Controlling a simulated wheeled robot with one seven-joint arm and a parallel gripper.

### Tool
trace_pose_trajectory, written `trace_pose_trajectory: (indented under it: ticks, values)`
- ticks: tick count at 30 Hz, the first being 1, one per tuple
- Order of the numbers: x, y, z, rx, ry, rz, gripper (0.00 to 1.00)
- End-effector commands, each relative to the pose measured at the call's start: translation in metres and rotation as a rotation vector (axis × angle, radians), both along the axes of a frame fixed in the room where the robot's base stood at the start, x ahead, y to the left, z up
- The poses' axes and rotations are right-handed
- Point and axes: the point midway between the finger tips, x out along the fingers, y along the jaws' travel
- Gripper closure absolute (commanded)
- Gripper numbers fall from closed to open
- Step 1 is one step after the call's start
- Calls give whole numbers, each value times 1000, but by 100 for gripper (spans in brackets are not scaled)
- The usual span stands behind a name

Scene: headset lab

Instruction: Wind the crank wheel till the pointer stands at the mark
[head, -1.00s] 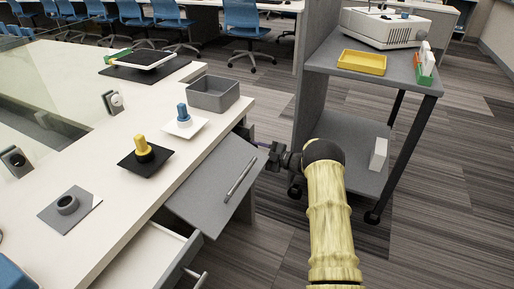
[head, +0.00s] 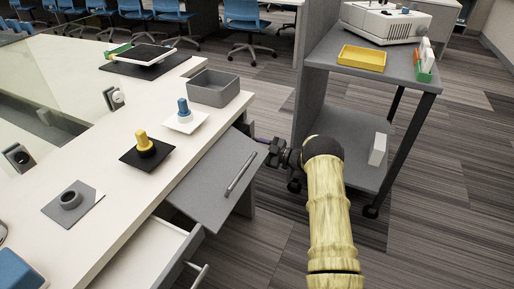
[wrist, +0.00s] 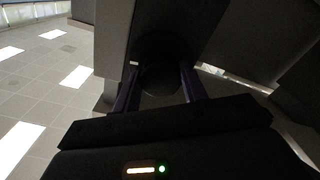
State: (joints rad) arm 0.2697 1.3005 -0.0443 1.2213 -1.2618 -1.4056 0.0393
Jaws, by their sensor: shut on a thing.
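My gripper (head: 262,142) is at the end of the white desk, beside the grey pull-out board. In the wrist view its two purple fingers (wrist: 160,88) close on a dark round part (wrist: 165,77), which seems to belong to the crank wheel. The part is in deep shadow, so its exact shape is unclear. In the head view the wheel is hidden by the desk end and my arm. I cannot make out the pointer or the mark in either view.
An open drawer (head: 150,255) is nearer me. On the desk are a grey bin (head: 213,88), a blue knob (head: 183,107) and a yellow knob (head: 143,140). A grey cart (head: 352,132) stands close right of my gripper.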

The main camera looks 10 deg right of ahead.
Motion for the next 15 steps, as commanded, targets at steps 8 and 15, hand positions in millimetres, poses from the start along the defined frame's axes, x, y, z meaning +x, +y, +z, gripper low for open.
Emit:
trace_pose_trajectory:
  ticks: [8, 15]
  values:
    - [0, -1, -1, -1, 1, -1, 36]
    - [-2, -4, 0, -2, 0, -2, 36]
